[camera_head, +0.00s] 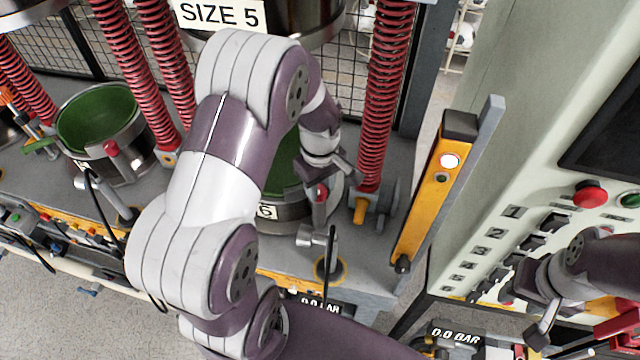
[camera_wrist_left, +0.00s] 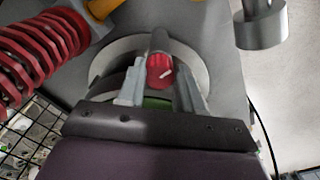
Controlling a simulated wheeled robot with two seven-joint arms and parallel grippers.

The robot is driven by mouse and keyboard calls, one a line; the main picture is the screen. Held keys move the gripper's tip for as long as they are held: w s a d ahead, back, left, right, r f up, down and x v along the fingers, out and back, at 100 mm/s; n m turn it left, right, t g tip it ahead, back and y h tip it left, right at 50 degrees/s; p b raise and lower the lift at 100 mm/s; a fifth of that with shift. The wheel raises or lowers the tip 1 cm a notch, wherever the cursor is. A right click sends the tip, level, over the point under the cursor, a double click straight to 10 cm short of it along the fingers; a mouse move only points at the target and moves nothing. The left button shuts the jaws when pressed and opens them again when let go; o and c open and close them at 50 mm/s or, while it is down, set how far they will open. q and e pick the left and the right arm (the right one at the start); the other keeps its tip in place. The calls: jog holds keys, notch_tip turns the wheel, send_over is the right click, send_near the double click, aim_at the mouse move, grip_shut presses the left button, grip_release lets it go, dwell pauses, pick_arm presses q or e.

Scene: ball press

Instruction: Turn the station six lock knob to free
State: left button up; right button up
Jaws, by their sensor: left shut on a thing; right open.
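The station lock knobs form a slanted column of dark knobs (camera_head: 533,241) with number plates on the pale cabinet at right. Plates 1 to 3 read clearly; the lower ones are small. The station six knob is not clear behind or near my right gripper, and its setting cannot be told. My right gripper (camera_head: 530,307) is open in front of the lower end of that column. In the left wrist view this red knob (camera_wrist_left: 160,72) sits between the fingers.
A red push button (camera_head: 589,194) and a green one (camera_head: 630,200) sit above the knobs. A yellow post with a lit lamp (camera_head: 449,161) stands between press and cabinet. Red springs (camera_head: 385,90) flank the press.

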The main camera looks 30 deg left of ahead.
pick_arm(q)
jog(key=n, duration=0.5)
jog(key=shift+n, duration=0.3)
jog(key=n, duration=0.5)
jog(key=shift+w+p, duration=0.15)
jog(key=shift+p, duration=0.15)
jog(key=shift+n, duration=0.4)
jog(key=o, duration=1)
jog(key=shift+o, duration=0.2)
jog(key=shift+r, duration=0.15)
